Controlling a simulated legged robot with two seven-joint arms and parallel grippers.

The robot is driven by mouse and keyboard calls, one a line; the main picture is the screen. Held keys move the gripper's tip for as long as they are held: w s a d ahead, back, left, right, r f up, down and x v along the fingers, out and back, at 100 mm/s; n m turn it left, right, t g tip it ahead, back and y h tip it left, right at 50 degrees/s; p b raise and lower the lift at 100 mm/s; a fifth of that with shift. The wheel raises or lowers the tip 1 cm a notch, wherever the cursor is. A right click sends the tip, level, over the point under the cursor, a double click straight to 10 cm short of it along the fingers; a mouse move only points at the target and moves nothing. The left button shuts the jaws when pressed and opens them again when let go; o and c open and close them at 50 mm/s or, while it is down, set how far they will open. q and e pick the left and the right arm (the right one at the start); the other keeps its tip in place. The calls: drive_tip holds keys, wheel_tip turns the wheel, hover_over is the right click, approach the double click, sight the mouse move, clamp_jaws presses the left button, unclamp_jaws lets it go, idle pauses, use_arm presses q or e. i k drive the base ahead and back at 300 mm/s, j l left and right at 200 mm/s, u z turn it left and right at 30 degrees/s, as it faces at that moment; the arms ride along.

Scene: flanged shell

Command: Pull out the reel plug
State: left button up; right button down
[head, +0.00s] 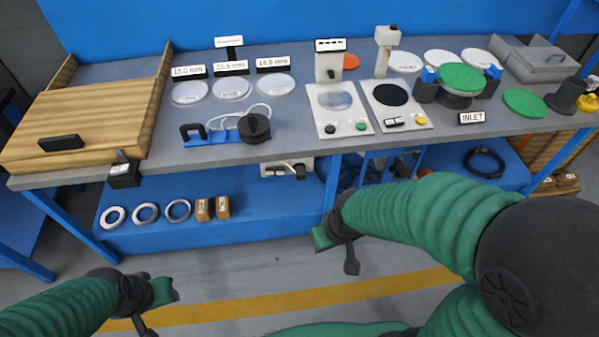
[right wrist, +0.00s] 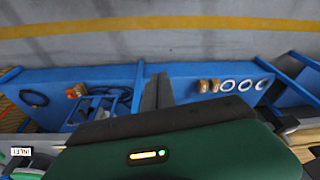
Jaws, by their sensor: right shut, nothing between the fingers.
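A white socket plate (head: 278,167) sits under the front edge of the bench, with a black plug-like piece (head: 299,172) at its right end. I take this piece for the reel plug; its seating is too small to tell. Above it on the bench, a black round reel (head: 255,128) stands on a blue base (head: 205,140) with white cable loops and a black handle. My right gripper (head: 352,265) is shut and empty, below and right of the socket; it also shows in the right wrist view (right wrist: 159,78). My left gripper (head: 147,329) is low at the left, far from the socket; its jaws are unclear.
The lower blue shelf (head: 245,232) holds white rings (head: 146,212) and small brown boxes (head: 212,208). A blue post (head: 332,185) stands between the socket and the shelf's right part. A black box (head: 123,175) hangs at the bench's front left edge. The floor ahead is clear.

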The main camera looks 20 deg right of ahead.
sight(301, 170)
drive_tip(key=i+j+z, duration=0.2)
drive_tip(key=i, duration=0.25)
drive_tip(key=i+j+z, duration=0.15)
drive_tip(key=i, duration=0.3)
drive_tip(key=i+j+z, duration=0.2)
drive_tip(key=i+j, duration=0.2)
